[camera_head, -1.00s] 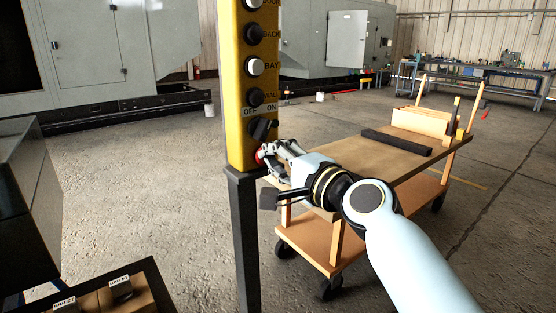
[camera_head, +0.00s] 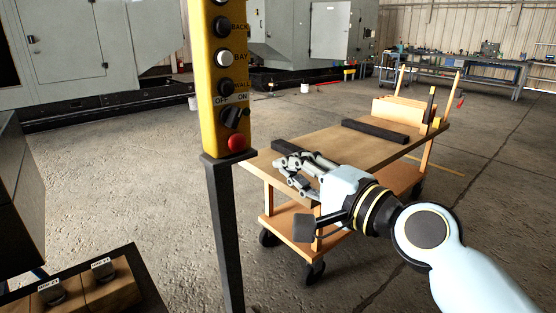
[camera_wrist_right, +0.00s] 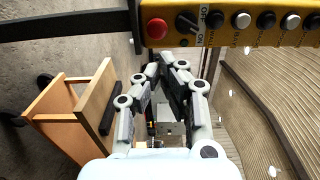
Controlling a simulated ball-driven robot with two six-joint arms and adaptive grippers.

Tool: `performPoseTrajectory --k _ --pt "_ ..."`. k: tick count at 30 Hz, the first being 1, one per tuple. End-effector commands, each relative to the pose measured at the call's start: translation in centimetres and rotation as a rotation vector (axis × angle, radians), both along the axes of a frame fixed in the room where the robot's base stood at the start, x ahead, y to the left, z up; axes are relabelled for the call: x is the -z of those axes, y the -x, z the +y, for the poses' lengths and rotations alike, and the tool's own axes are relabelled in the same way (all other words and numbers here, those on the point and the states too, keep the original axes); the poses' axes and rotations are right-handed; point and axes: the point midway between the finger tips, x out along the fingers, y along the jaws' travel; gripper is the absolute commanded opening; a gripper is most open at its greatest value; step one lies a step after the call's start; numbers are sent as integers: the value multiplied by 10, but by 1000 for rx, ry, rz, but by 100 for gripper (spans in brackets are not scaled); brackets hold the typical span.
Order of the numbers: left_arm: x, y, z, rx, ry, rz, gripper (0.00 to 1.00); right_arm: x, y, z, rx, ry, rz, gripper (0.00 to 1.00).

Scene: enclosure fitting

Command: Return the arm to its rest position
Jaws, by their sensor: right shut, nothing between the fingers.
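My right gripper (camera_head: 283,168) is shut and empty in the head view. It hangs in front of the wooden cart, to the right of the yellow control post (camera_head: 207,95), apart from it. In the right wrist view the gripper's fingers (camera_wrist_right: 165,62) come together below the post's red button (camera_wrist_right: 157,28). The red button also shows at the bottom of the yellow panel in the head view (camera_head: 237,142). Above it is a black rotary switch (camera_head: 232,117) between OFF and ON labels. My left gripper is not in view.
The wooden cart (camera_head: 345,150) stands behind my right arm with dark bars (camera_head: 375,131) on top. A dark tray (camera_head: 135,262) with labelled wooden blocks (camera_head: 105,290) is at the lower left. Grey machines (camera_head: 90,50) and a workbench (camera_head: 460,72) stand behind. The floor at right is open.

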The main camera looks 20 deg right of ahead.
Motion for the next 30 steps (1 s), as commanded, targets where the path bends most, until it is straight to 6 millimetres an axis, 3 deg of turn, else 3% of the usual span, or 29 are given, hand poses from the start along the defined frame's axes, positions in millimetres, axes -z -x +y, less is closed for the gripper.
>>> performPoseTrajectory --k 7,17,20,23,26,30 --pt "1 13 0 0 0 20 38 0 5 -2 0 -1 -1 0" --pt "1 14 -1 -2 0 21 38 0 5 -2 0 0 0 0" --pt "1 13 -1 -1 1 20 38 10 8 -2 0 0 21 0" --pt "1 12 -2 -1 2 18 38 50 9 -6 9 21 95 0" --pt "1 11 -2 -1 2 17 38 118 15 -14 28 88 215 0" --pt "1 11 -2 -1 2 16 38 232 45 -32 39 264 401 0"
